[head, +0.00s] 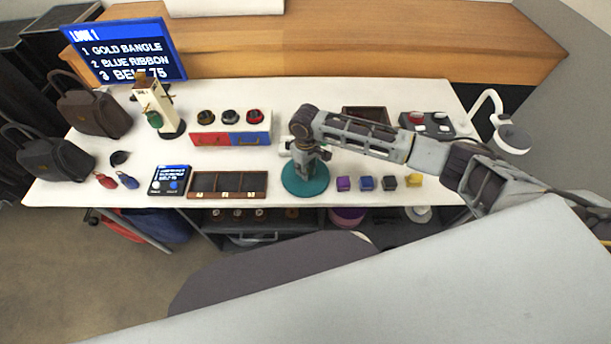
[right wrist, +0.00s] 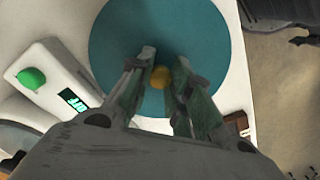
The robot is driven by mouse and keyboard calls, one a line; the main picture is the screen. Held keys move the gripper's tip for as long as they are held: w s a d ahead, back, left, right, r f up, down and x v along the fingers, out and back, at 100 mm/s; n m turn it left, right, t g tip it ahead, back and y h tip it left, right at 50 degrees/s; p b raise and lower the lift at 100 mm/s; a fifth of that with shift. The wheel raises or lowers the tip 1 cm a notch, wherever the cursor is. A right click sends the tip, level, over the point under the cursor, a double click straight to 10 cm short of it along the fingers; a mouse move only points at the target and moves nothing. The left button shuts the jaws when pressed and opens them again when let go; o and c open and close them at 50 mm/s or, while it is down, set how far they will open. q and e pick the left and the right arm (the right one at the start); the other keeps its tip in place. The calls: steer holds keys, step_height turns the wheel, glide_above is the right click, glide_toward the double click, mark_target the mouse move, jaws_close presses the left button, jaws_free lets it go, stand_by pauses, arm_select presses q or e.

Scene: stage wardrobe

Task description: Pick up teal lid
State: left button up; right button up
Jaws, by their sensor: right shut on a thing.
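The teal lid (head: 310,190) is a round disc at the front middle of the white table. In the right wrist view the teal lid (right wrist: 200,35) shows as a wide disc with a small gold knob (right wrist: 160,77) near its middle. My right gripper (head: 304,174) points down over the lid. In the right wrist view its fingers (right wrist: 164,60) stand on either side of the knob, shut on it. I cannot tell whether the lid touches the table. My left gripper is not in view.
A wooden compartment box (head: 228,195) lies left of the lid. Small purple, blue, dark and yellow blocks (head: 344,184) stand to its right. A red and blue tray (head: 230,138) with round items is behind left. A white device with a display (right wrist: 62,85) is close by.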

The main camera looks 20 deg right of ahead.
steer(key=shift+r, duration=0.1)
jaws_close()
step_height(320, 180, up, 10)
stand_by(0.5)
stand_by(0.3)
